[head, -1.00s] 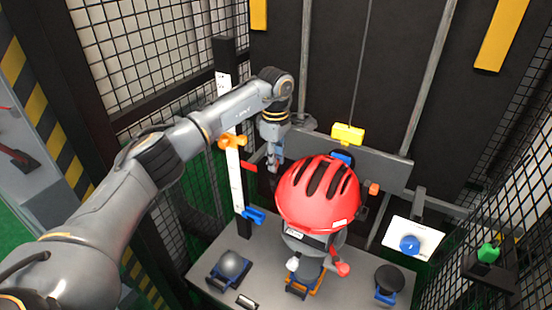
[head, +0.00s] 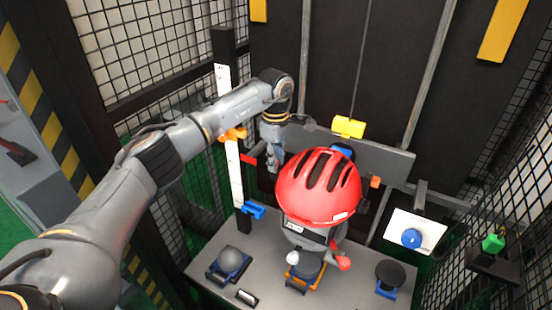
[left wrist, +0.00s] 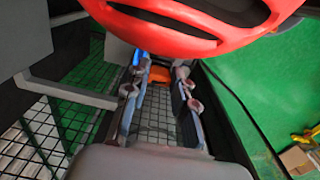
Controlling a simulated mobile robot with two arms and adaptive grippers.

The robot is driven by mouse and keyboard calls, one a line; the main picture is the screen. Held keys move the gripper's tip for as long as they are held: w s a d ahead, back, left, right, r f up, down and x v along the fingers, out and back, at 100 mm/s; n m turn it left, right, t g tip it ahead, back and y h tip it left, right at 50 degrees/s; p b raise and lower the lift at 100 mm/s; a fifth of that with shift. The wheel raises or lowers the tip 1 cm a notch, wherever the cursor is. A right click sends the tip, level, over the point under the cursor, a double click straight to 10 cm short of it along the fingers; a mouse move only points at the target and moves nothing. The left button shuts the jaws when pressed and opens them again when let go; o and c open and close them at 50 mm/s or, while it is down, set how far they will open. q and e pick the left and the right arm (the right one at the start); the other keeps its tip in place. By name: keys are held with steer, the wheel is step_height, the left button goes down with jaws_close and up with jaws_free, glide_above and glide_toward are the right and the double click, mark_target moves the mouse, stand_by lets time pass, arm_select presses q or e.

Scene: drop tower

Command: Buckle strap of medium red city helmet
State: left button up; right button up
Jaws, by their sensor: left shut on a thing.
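The red helmet (head: 318,187), with dark vents, sits tilted on a grey headform (head: 312,240) above the test table. My left gripper (head: 273,165) points down just left of the helmet. In the left wrist view its fingers (left wrist: 158,88) stand apart with a small orange piece (left wrist: 158,74) between the tips. I cannot tell whether this piece belongs to the strap. The strap and buckle are not clearly visible. My right gripper is not in view.
A white upright scale (head: 233,175) with an orange clamp (head: 233,134) stands left of my gripper. A yellow block (head: 348,127) hangs behind the helmet. The table (head: 215,288) carries anvils. A white panel with a blue knob (head: 411,238) is right; mesh walls enclose the space.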

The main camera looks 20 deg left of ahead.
arm_select(q)
steer(key=shift+f, duration=0.2)
stand_by(0.3)
steer(key=o, duration=0.8)
steer(key=shift+o, duration=0.2)
steer(key=shift+r, duration=0.1)
step_height(320, 180, up, 12)
steer(key=shift+s, duration=0.15)
steer(key=shift+f, duration=0.2)
